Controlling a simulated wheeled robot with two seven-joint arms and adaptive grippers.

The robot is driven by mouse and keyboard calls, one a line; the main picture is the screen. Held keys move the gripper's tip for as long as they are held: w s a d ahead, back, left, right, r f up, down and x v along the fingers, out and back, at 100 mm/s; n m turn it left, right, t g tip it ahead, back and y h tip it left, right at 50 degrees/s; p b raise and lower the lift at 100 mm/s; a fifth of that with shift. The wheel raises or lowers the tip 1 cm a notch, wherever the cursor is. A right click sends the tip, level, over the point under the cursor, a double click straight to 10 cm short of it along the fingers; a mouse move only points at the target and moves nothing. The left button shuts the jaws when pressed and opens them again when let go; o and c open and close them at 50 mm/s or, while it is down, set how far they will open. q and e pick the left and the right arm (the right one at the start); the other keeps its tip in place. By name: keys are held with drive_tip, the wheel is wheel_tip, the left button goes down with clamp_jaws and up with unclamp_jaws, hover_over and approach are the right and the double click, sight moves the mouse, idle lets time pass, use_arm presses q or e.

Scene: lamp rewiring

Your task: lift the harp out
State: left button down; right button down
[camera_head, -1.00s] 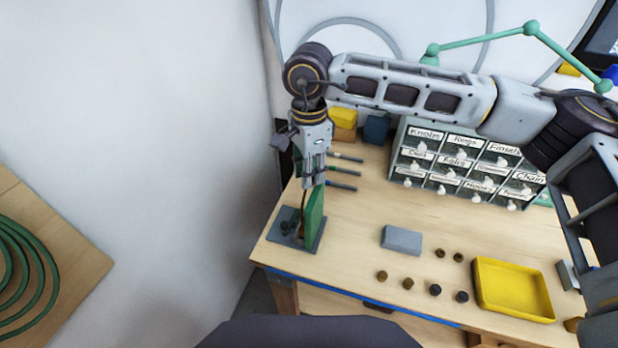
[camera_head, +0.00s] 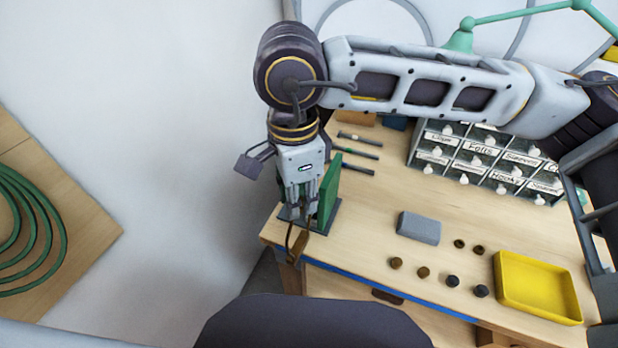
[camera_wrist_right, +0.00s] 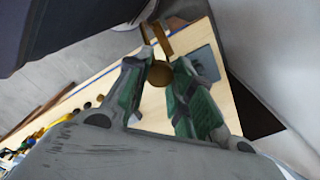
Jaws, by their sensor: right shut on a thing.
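My right gripper (camera_head: 298,213) is at the left front corner of the workbench, pointing down. It is shut on the harp (camera_head: 291,238), a thin brown-brass piece that hangs below the fingertips, in front of the bench edge in the head view. In the right wrist view the brass harp (camera_wrist_right: 160,74) sits between the two fingertips, with a strip running up from it. The fingers hide part of the plate. My left gripper is out of view.
A grey block (camera_head: 418,228), several small dark knobs (camera_head: 452,281) and a yellow tray (camera_head: 538,288) lie to the right on the bench. Labelled drawers (camera_head: 475,160) stand at the back. Thin tools (camera_head: 358,154) lie behind the green board. Bare wood lies between.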

drive_tip(key=shift+s+a+b, duration=0.15)
drive_tip(key=shift+s+a, duration=0.1)
drive_tip(key=shift+s, duration=0.6)
drive_tip(key=shift+s+a+b, duration=0.15)
drive_tip(key=shift+s+a, duration=0.1)
drive_tip(key=shift+s, duration=0.55)
drive_tip(key=c, duration=1.8)
unclamp_jaws()
drive_tip(key=shift+c, duration=0.2)
clamp_jaws()
